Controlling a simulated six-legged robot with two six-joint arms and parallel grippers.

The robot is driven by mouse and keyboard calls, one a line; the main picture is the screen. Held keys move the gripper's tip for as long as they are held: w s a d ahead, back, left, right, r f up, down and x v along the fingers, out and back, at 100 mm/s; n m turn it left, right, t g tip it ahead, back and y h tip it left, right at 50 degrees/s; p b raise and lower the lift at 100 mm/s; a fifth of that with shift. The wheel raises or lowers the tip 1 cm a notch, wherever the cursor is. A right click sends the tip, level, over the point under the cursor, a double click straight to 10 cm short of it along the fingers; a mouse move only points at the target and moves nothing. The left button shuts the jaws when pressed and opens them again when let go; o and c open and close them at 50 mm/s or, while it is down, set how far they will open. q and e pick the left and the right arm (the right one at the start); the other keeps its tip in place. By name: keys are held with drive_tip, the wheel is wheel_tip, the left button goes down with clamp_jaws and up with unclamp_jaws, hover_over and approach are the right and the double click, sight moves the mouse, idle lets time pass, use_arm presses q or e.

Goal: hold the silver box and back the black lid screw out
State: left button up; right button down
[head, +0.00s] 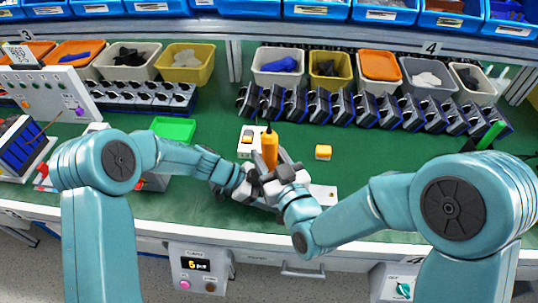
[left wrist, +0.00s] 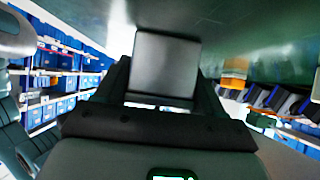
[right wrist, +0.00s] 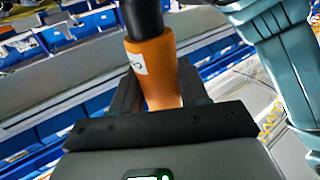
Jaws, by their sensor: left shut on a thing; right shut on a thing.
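The silver box (left wrist: 165,64) shows as a plain grey block between the fingers of my left gripper (left wrist: 163,88), which is shut on it. In the head view the left gripper (head: 246,188) is low over the bench, and the box is mostly hidden by the grippers. My right gripper (head: 277,170) is shut on an orange screwdriver (head: 269,148), which stands roughly upright beside the left gripper. Its orange handle and black shaft-like end also show in the right wrist view (right wrist: 152,70). The black lid screw is hidden, so contact with the driver cannot be told.
A small yellow block (head: 323,152) lies right of the screwdriver. A white-and-yellow item (head: 247,140) stands behind the grippers, and a green tray (head: 173,129) is at the left. Rows of dark devices (head: 370,108) and bins line the back.

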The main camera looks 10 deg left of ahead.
sight(273, 149)
drive_tip(key=shift+r, duration=0.1)
idle(0.8)
drive_tip(key=shift+w+r, duration=0.1)
drive_tip(key=shift+r, duration=2.2)
use_arm(q)
drive_tip(key=o, duration=1.6)
